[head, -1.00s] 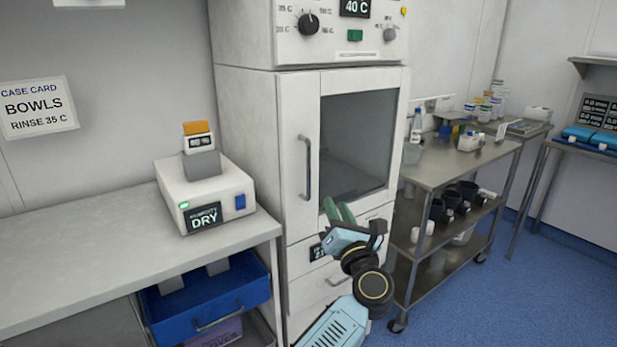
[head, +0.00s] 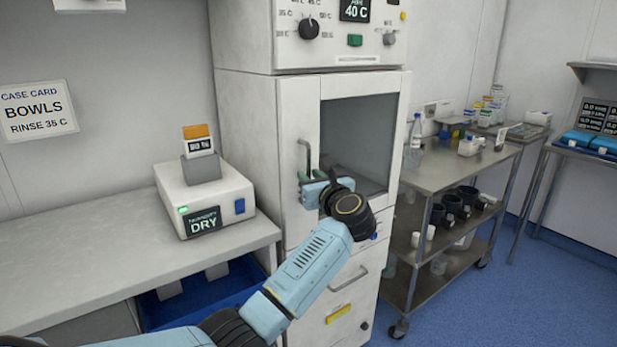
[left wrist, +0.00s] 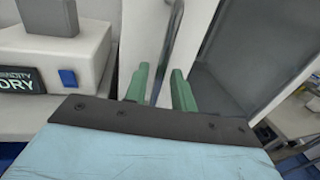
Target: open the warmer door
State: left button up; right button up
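The warmer is a tall white cabinet, and its door (head: 295,110) has a dark grey window (head: 365,130). The door looks shut. A vertical grey bar handle (head: 308,150) is on the door's left side. My left gripper (head: 311,177) is at the lower part of this handle, with its green fingers apart. In the left wrist view the handle (left wrist: 176,45) runs down between the two open fingers (left wrist: 160,88). I cannot tell whether either finger touches it. The handle's lower end is hidden behind the gripper. My right gripper is not in view.
A white device marked DRY (head: 205,200) stands on the counter (head: 90,270) at left. A steel cart (head: 455,165) with bottles and dark cups stands close on the right. Drawers lie below the door, partly behind my arm. Blue floor (head: 530,270) is clear at right.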

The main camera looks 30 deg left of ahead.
pick_arm(q)
jog(key=shift+x, duration=0.9)
jog(key=shift+c, duration=0.4)
grip_shut()
